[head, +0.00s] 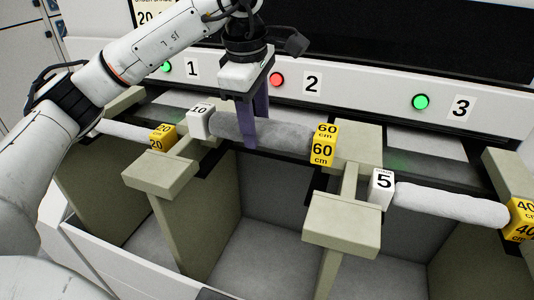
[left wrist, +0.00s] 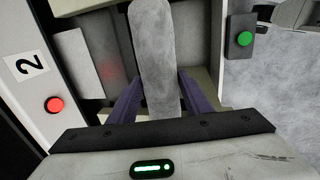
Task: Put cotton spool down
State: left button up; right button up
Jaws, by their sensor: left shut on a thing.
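A grey cotton spool (head: 285,136) with a white end block marked 10 (head: 200,121) and a yellow end block marked 60 cm (head: 324,145) lies across the bay under the number 2. My left gripper (head: 256,138) points down with its purple fingers around the spool's middle, shut on it. In the left wrist view the spool (left wrist: 158,75) runs between the two fingers. The spool's ends appear level with the beige supports (head: 358,145); I cannot tell whether they touch. My right gripper is not in view.
Other spools lie at the left (head: 128,130) and right (head: 450,203), with end blocks marked 20 and 5. The machine front has a red light (head: 277,80) by 2 and green lights by 1 and 3 (head: 420,102). Beige posts (head: 342,222) separate open grey bins.

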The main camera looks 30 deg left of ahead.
pick_arm(q)
jog(key=f, duration=0.3)
jog(key=shift+s+a, duration=0.1)
jog(key=shift+s, duration=0.2)
jog(key=shift+w+f, duration=0.1)
jog(key=shift+f, duration=2.15)
jog(key=shift+f, duration=0.15)
jog(key=o, duration=1.2)
jog(key=shift+c, duration=0.2)
notch_tip(320, 180, up, 12)
jog(key=s, duration=0.2)
jog(key=shift+d, duration=0.35)
jog(key=shift+s, duration=0.1)
